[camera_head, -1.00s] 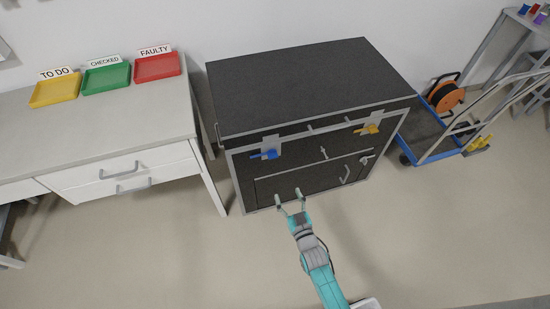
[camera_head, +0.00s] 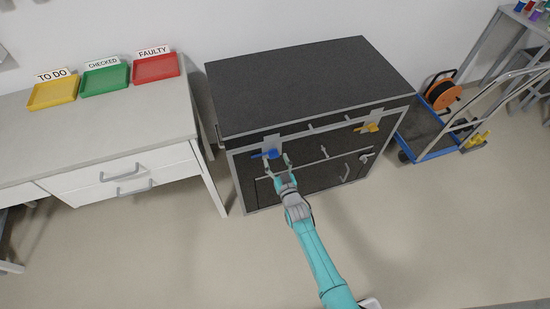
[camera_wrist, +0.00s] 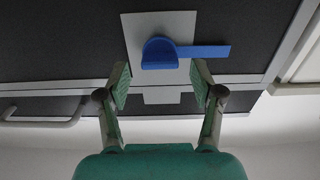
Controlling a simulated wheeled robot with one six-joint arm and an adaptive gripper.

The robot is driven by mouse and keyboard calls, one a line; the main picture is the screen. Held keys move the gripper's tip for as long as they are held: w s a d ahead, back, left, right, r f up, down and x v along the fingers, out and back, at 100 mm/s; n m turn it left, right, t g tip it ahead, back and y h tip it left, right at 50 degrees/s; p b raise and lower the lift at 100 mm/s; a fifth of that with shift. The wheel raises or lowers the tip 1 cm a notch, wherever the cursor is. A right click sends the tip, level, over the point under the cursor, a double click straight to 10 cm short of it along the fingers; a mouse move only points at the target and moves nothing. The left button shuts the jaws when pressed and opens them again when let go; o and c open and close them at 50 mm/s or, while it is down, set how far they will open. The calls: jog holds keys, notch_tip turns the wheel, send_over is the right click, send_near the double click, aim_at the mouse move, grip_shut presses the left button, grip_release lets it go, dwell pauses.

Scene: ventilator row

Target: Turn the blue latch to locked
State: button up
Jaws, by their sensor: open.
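The blue latch (camera_head: 270,154) sits on a light plate on the front of the dark cabinet (camera_head: 310,80), near its upper left. In the wrist view the latch (camera_wrist: 160,53) has a rounded hub and a flat handle lying sideways, pointing right in that picture. My gripper (camera_head: 274,166) is open and empty, close to the latch in the head view. In the wrist view the open fingers (camera_wrist: 161,85) stand either side of the plate's lower part, with the latch hub ahead between them and the handle reaching past the right finger. I see no clear contact.
A yellow latch (camera_head: 370,127) sits at the cabinet's right. A white desk (camera_head: 110,130) with yellow, green and red trays stands left. A blue trolley (camera_head: 436,150) stands right. The floor before the cabinet is clear around my arm.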

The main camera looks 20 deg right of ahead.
jog(key=shift+w, duration=0.95)
grip_shut()
